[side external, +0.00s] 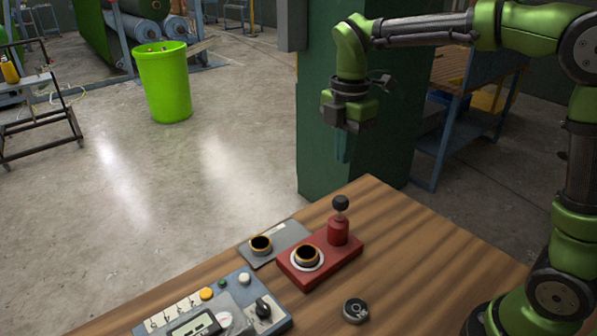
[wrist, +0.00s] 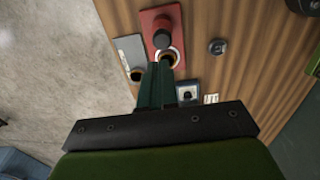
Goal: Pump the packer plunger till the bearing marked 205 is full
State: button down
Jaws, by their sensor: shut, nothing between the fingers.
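The red packer (side external: 318,266) sits on the wooden table. Its plunger (side external: 340,204) stands upright with a black knob over a red cylinder, and it shows from above in the wrist view (wrist: 162,37). A ring-shaped bearing (side external: 307,255) with a tan rim and dark centre sits on the packer's pale round seat. A similar bearing (side external: 260,243) rests on a grey plate (side external: 285,237) to the left. I cannot read a 205 marking on either, nor tell how full they are. My gripper (side external: 342,158) is shut and empty, pointing down, well above the packer and clear of the knob.
A grey control panel (side external: 246,286) with buttons and a dial lies at the table's front left. A small dark round part (side external: 355,310) lies right of it. A green pillar (side external: 317,140) stands behind the table. The table's right side is largely clear.

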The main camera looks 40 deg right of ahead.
notch_tip(320, 180, up, 3)
jog(key=shift+r, duration=0.2)
